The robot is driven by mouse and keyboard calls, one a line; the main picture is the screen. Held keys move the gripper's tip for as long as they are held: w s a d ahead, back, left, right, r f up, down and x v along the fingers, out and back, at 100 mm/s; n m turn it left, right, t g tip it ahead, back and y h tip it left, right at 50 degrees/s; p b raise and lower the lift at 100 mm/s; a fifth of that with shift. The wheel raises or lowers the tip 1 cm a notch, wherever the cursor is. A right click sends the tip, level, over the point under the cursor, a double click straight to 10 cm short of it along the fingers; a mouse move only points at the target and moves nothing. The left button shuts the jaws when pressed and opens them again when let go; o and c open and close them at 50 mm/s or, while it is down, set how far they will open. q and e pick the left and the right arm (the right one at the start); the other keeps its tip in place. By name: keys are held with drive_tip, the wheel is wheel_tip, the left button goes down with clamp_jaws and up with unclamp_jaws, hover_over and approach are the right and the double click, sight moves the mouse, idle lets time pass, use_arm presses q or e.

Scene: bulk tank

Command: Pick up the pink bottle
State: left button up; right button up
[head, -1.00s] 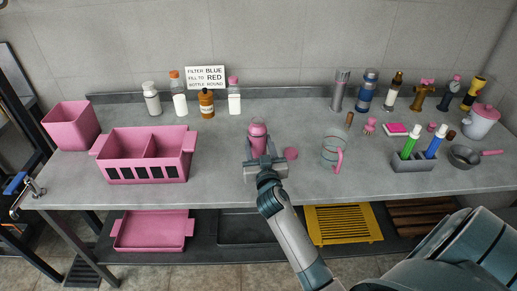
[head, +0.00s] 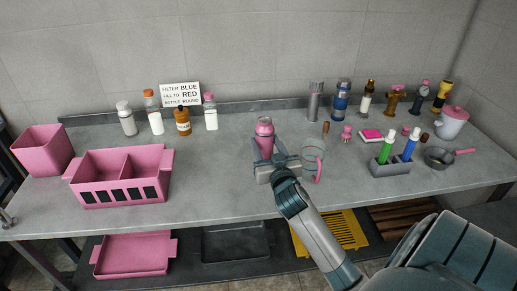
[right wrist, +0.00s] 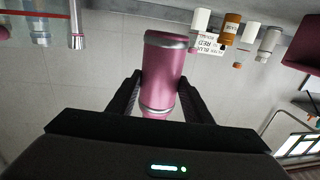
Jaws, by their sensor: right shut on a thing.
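The pink bottle (head: 264,132) is upright over the middle of the counter, and it fills the middle of the right wrist view (right wrist: 164,75), where the picture is upside down. My right gripper (head: 277,162) is shut on it, one dark finger on each side. In the wrist view its grey-ringed base has wall behind it and appears clear of the counter. The gripper hides the lower part of the bottle in the head view. My left gripper is not in view.
A clear jug with a pink handle (head: 318,168) stands just right of the gripper. A pink divided bin (head: 120,190) is to the left. Several bottles and a sign (head: 181,94) line the back. A grey holder (head: 390,169) with pens stands right. Counter between bin and gripper is clear.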

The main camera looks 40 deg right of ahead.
drive_tip(key=shift+s+d+r, duration=0.5)
drive_tip(key=shift+d+r, duration=0.05)
drive_tip(key=shift+d, duration=0.2)
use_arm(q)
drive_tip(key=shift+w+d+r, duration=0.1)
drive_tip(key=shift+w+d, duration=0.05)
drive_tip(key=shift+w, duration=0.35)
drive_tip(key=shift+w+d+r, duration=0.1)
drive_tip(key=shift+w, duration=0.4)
use_arm(e)
drive_tip(key=shift+s+d+r, duration=0.1)
drive_tip(key=shift+d+r, duration=0.05)
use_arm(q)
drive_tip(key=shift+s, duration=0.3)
use_arm(e)
drive_tip(key=shift+d, duration=0.1)
